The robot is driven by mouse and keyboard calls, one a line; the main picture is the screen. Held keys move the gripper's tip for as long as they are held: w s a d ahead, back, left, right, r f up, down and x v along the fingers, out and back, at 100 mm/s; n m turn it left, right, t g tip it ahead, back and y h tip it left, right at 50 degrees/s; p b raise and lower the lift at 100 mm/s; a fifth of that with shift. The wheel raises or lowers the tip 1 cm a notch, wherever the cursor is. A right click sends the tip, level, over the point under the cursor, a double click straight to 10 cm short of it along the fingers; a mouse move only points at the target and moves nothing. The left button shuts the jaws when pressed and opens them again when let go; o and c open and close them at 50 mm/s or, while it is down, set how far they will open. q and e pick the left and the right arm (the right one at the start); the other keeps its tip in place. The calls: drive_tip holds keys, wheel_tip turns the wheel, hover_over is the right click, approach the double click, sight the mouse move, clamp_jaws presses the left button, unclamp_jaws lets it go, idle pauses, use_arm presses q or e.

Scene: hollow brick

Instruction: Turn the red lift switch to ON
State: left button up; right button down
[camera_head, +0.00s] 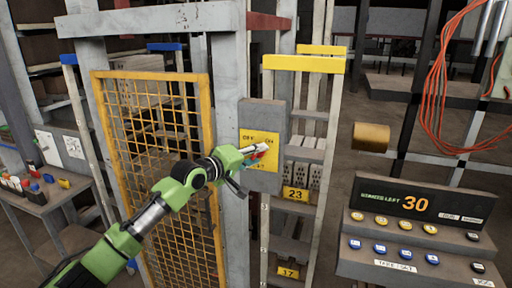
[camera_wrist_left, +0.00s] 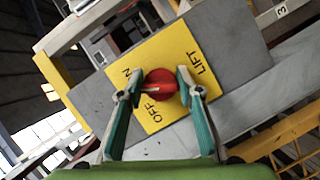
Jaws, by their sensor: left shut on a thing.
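The red lift switch (camera_wrist_left: 161,84) is a round knob on a yellow plate (camera_wrist_left: 190,60) marked OFF, ON and LIFT. My left gripper (camera_wrist_left: 158,86) is shut on the knob, with a teal finger on each side. The knob's pale mark points left in the wrist view, between the words OFF and ON. In the head view the plate sits on a grey box (camera_head: 262,113) on a post, and my left gripper (camera_head: 259,156) covers most of the knob. My right gripper is in neither view.
A yellow mesh gate (camera_head: 150,77) stands left of the box. A yellow-topped rack (camera_head: 303,64) with labels 23 and 17 is right of it. A button console (camera_head: 420,240) showing 30 stands at the front right. A table (camera_head: 40,205) with small coloured items is at left.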

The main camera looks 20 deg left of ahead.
use_arm(q)
drive_tip(key=shift+m+g+y+p, duration=0.3)
drive_tip(key=shift+m+y+p, duration=0.3)
drive_tip(key=shift+m+p, duration=0.7)
drive_tip(key=shift+p, duration=0.15)
drive_tip(key=shift+f, duration=0.15)
drive_tip(key=o, duration=1.1)
